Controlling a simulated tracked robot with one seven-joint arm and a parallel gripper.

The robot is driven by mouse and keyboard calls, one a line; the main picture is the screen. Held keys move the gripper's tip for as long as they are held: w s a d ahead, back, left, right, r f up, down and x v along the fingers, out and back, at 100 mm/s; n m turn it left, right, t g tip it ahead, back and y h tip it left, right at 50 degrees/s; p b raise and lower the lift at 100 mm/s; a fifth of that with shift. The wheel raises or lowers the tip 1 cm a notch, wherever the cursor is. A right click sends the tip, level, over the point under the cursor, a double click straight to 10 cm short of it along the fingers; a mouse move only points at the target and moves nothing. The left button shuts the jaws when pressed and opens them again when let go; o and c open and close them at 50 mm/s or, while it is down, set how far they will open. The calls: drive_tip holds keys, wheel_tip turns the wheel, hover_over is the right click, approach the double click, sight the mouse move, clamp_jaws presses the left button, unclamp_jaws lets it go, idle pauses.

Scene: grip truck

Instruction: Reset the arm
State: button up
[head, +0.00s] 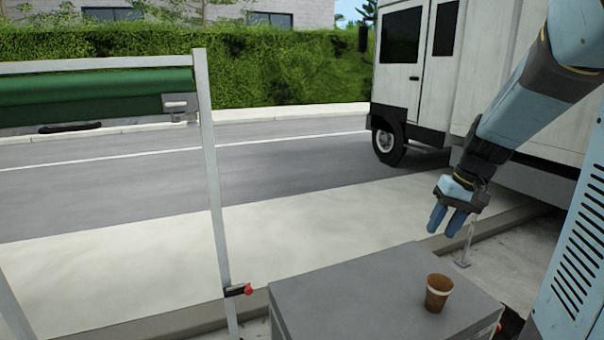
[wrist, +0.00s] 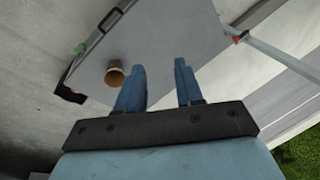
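My gripper (head: 446,221) hangs at the end of my blue arm on the right of the head view, above and behind the grey box top. Its two blue fingers point down and stand apart. In the wrist view my gripper (wrist: 158,80) shows a clear gap between the fingers with nothing in it. My arm reaches in from the upper right of the head view.
A brown cup (head: 438,292) stands upright on a grey box (head: 350,290); it also shows in the wrist view (wrist: 114,76). A metal frame (head: 212,180) with a green roll stands left. A white truck (head: 425,60) is parked behind. Open pavement lies between.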

drive_tip(key=s+a+r+t+h, duration=0.1)
drive_tip(key=s+a+r, duration=0.1)
drive_tip(key=s, duration=0.3)
drive_tip(key=s+a+r+t+h, duration=0.1)
drive_tip(key=s+a+r+t, duration=0.1)
drive_tip(key=s, duration=0.3)
drive_tip(key=s+a+r+n+t, duration=0.1)
drive_tip(key=s+a+r, duration=0.3)
drive_tip(key=s, duration=0.2)
drive_tip(key=shift+h, duration=0.4)
drive_tip(key=shift+s+a, duration=0.1)
